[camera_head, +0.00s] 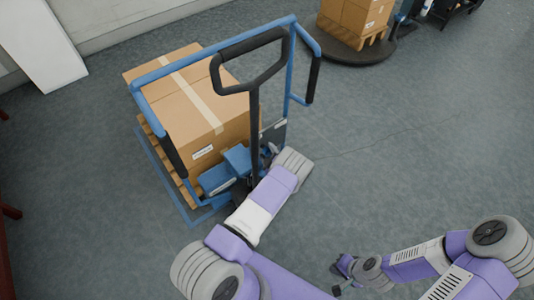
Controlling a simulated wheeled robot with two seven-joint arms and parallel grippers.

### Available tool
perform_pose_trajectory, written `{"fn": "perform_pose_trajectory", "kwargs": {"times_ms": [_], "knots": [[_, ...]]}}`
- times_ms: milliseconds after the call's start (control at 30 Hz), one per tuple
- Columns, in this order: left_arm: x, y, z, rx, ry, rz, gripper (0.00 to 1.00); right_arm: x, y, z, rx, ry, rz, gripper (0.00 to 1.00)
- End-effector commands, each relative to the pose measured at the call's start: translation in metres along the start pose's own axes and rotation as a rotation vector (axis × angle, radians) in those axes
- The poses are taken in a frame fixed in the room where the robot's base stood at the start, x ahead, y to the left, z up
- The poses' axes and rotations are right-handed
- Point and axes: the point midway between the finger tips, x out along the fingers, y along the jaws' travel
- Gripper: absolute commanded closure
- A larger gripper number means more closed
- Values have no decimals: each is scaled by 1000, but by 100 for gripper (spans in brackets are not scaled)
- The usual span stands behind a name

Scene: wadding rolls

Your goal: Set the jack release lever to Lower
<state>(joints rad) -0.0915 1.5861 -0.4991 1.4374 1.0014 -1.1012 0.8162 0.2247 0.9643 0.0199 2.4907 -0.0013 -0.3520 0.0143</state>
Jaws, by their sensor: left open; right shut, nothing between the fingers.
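The blue pallet jack (172,67) stands left of centre in the head view, with a black loop handle (216,75) on a dark upright shaft (254,115). Its blue pump housing (237,160) sits low at the foot of the shaft. I cannot make out the release lever or its setting. My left arm reaches to the lower shaft. My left gripper (268,152) is open, small and mostly hidden there, beside the shaft; contact cannot be told. My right gripper (340,278) is shut and empty, low over the floor at bottom centre, well away from the jack.
A large taped carton (195,100) stands on a wooden pallet (152,124) on the jack. More cartons (355,18) stand on a dark round platform (345,50) at top right. A white panel (45,45) leans at the wall. The floor on the right is clear.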

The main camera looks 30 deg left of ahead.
Motion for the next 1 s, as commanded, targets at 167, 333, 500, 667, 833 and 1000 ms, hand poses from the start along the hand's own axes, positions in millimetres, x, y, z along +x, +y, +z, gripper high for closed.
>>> {"fn": "perform_pose_trajectory", "kwargs": {"times_ms": [167,333,500,667,833,1000], "knots": [[14,-1,0,1,0,-1,40,6,2,0,0,0,0,100],[15,0,0,1,-1,-1,40,5,2,0,0,0,0,100],[15,0,0,2,-2,-1,50,5,2,0,0,0,0,100],[15,0,0,2,-2,-1,75,5,2,0,0,0,0,100],[14,0,0,2,-2,-1,100,5,2,0,0,0,0,100],[14,0,0,2,-2,-2,100,5,2,0,0,0,0,100]]}}
